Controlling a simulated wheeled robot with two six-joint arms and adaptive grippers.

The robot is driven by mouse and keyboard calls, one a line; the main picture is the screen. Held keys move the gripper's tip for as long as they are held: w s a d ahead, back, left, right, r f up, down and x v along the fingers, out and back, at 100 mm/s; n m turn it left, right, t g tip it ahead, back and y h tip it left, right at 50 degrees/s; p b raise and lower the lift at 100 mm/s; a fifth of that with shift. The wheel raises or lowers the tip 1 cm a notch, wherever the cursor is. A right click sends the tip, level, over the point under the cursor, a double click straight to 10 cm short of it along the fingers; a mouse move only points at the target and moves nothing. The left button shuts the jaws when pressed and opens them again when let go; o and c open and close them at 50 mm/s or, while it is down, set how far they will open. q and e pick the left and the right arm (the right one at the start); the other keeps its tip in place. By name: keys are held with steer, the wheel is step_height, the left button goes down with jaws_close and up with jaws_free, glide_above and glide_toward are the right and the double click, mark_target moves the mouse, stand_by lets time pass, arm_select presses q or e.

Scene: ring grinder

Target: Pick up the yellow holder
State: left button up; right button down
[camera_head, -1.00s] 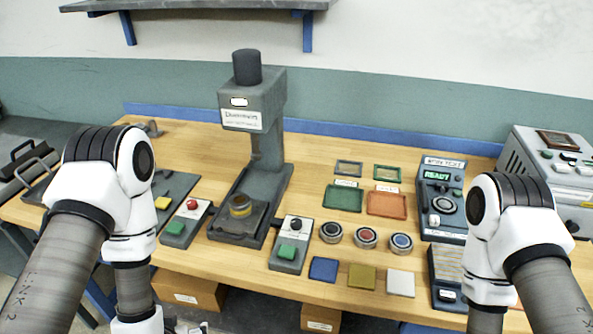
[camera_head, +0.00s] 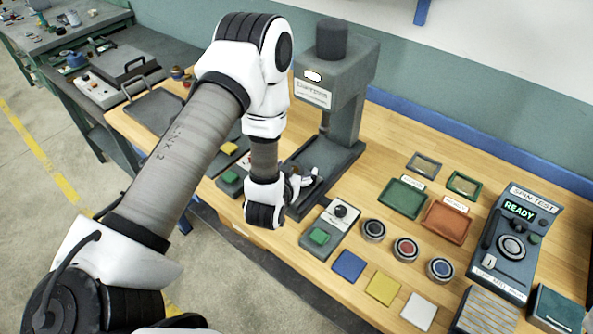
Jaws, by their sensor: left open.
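My left gripper (camera_head: 306,179) is open, low over the base of the grey press (camera_head: 345,75), its small white fingers pointing right. The yellow-brown round holder seen on the press base earlier is not clearly visible; my left gripper and wrist cover that spot, so I cannot tell whether the fingers touch it. A flat yellow square (camera_head: 382,288) lies on the table at the front, between a blue and a white square. Another small yellow piece (camera_head: 229,148) shows at the left, partly behind my left arm. My right gripper is out of view.
Two button boxes flank the press; the right one (camera_head: 330,228) has a green button. Three round pots (camera_head: 406,249) stand right of it. Green (camera_head: 402,198) and orange (camera_head: 447,222) trays lie behind them. A spin test device (camera_head: 510,245) stands at right.

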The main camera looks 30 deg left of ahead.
arm_select(q)
steer(key=shift+s+a, duration=0.2)
steer(key=shift+c, duration=0.9)
steer(key=shift+s+r, duration=0.1)
steer(key=c, duration=0.6)
jaws_close()
